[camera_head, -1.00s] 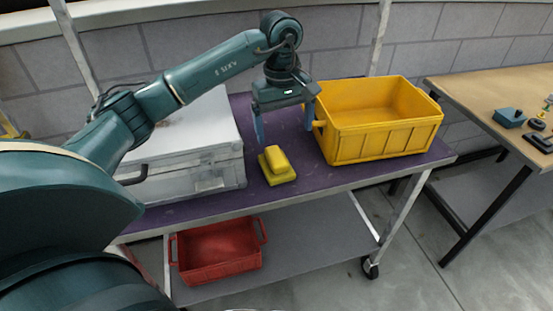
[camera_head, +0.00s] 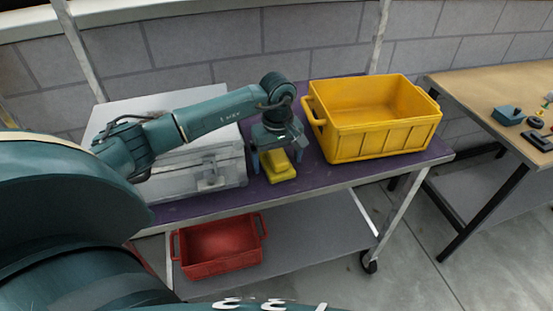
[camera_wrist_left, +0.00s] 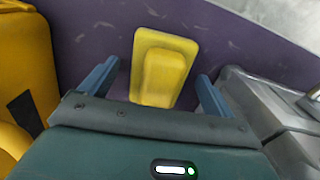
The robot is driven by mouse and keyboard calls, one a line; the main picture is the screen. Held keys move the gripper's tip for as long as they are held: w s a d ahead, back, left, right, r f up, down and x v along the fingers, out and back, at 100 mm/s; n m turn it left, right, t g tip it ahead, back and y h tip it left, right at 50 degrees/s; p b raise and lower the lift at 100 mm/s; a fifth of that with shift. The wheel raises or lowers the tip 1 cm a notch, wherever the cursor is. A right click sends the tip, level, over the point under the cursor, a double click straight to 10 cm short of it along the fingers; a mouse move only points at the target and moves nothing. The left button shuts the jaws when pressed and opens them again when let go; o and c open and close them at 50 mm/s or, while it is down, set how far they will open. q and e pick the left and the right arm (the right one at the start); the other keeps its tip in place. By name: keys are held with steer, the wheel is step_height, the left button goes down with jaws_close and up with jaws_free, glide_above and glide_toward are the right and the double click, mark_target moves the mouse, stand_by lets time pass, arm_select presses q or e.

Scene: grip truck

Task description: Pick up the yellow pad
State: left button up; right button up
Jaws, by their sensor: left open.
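The yellow pad (camera_head: 279,172), a flat base with a raised block, lies on the purple top of the cart between the silver case and the yellow crate. My left gripper (camera_head: 277,160) is open just above and behind it and partly covers its far end. In the left wrist view the pad (camera_wrist_left: 161,70) lies ahead of and between the two blue fingers of the left gripper (camera_wrist_left: 157,80), with nothing held. The right gripper is not in view.
A silver case (camera_head: 222,165) stands close on the left, and a yellow crate (camera_head: 385,140) close on the right. A red crate (camera_head: 217,248) sits on the cart's lower shelf. A wooden table (camera_head: 480,91) with small items is at the far right.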

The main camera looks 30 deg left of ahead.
mark_target(277, 155)
arm_select(q)
steer(key=shift+f, duration=0.35)
steer(key=shift+c, duration=0.3)
steer(key=c, duration=1)
step_height(277, 155, up, 10)
steer(key=shift+r+b, duration=0.1)
steer(key=shift+b, duration=0.5)
